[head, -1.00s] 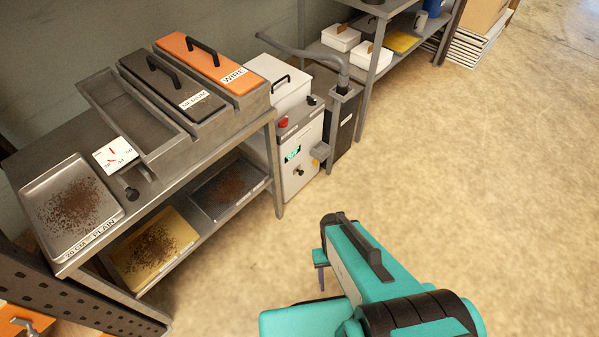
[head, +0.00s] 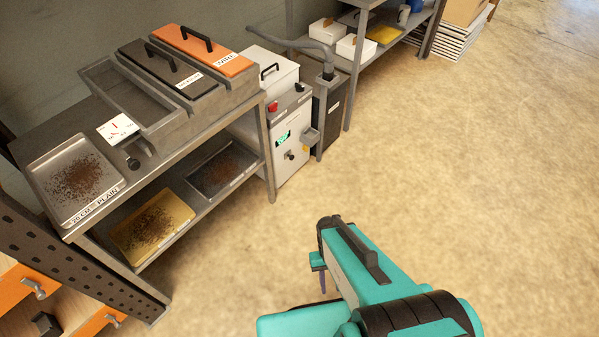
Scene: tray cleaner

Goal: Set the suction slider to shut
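A dark knob (head: 132,163) sits on the left bench, just below a white card with a red pointer (head: 117,128). I cannot tell whether this knob is the suction slider, and the card's lettering is too small to read surely. A grey open trough (head: 133,97) lies behind the card. My teal arm fills the lower right. A small teal and dark part at its left side (head: 318,264) may be my gripper, mostly hidden behind the arm. It is well away from the bench, over bare floor, and I cannot see its fingers.
A tray marked plain (head: 110,180) with dark crumbs lies on the bench. Lidded bins, one black (head: 155,70) and one orange (head: 205,50), stand behind. A white machine (head: 290,150) and a dark bin with a grey hose (head: 328,110) stand right of the bench. The floor (head: 430,150) is clear.

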